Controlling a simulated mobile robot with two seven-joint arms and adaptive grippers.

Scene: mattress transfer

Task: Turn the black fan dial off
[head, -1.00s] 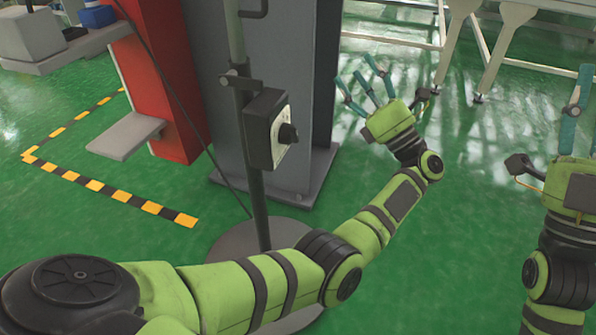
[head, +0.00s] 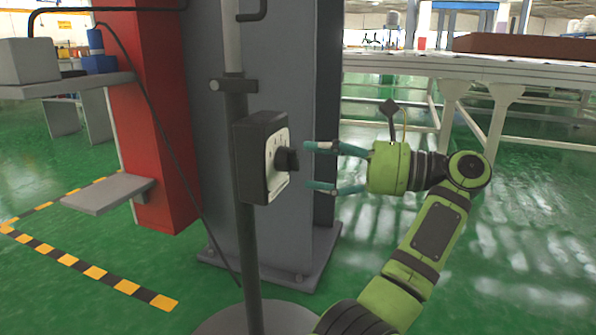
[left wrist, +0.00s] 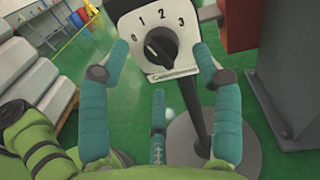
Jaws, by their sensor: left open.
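The black fan dial (head: 286,160) sits on the pale face of a dark control box (head: 258,158), which is fixed to an upright pole. In the left wrist view the dial (left wrist: 161,47) shows below the marks 0, 1, 2 and 3. Its pointer seems turned toward the upper left, but the exact mark is hard to tell. My left gripper (head: 318,167) is open, with its teal fingers pointing left at the dial. A small gap seems to separate the fingertips from the dial. In the left wrist view the fingers (left wrist: 160,75) stand on both sides of it. My right gripper is not in view.
The pole (head: 248,235) stands on a round grey base (head: 225,322). A grey column (head: 290,225) and a red post (head: 165,190) stand behind it. A grey shelf plate (head: 108,193) juts out at left. A long white-framed table (head: 400,65) is behind my arm.

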